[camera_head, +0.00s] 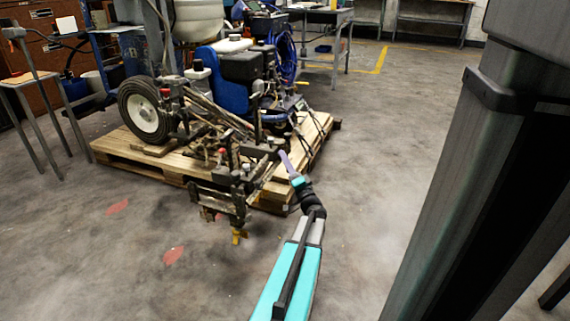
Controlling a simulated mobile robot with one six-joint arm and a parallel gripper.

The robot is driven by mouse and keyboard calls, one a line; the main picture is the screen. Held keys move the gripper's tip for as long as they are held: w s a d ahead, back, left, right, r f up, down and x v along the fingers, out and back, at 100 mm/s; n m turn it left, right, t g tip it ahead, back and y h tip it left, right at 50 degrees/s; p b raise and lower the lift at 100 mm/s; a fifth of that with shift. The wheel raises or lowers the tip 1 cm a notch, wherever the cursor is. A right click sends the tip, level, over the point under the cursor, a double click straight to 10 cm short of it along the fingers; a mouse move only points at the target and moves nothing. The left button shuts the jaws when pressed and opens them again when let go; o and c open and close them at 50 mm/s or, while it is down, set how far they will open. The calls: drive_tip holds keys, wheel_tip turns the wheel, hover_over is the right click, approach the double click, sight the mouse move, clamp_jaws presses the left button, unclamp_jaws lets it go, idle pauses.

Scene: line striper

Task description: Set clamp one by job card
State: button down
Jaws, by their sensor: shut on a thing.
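The line striper (240,72), with a blue and black engine and a large black wheel, stands on a wooden pallet (150,168). Its front bar and clamp assembly (235,180) reaches past the pallet's near edge, with a yellow tip (239,236) hanging low over the floor. My gripper (284,157), pale purple at the end of my teal arm, is at the right end of this assembly. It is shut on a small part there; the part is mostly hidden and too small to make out. Which clamp is number one cannot be told. No readable job card shows.
A small metal stand (30,80) is at the left. Workbenches (325,15) stand at the back, near yellow floor lines (378,62). Red marks (173,255) lie on the floor. Open concrete floor (385,150) is right of the pallet.

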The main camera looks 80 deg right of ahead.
drive_tip(key=shift+t, duration=0.4)
drive_tip(key=shift+w+a, duration=0.2)
drive_tip(key=shift+a, duration=0.5)
drive_tip(key=shift+w+a, duration=0.2)
drive_tip(key=shift+a, duration=0.55)
drive_tip(key=shift+w+a, duration=0.2)
drive_tip(key=shift+a, duration=0.5)
drive_tip(key=c, duration=1.7)
unclamp_jaws()
drive_tip(key=shift+y, duration=0.3)
drive_tip(key=shift+s+d, duration=0.1)
drive_tip(key=shift+s+g, duration=0.1)
drive_tip(key=shift+g, duration=0.2)
drive_tip(key=shift+s, duration=0.1)
drive_tip(key=shift+f+p+v, duration=0.1)
drive_tip(key=shift+p+v, duration=1.1)
drive_tip(key=shift+v, duration=2.2)
drive_tip(key=shift+f+p+v, duration=0.15)
drive_tip(key=shift+p+v, duration=1.05)
drive_tip(key=shift+v, duration=2.2)
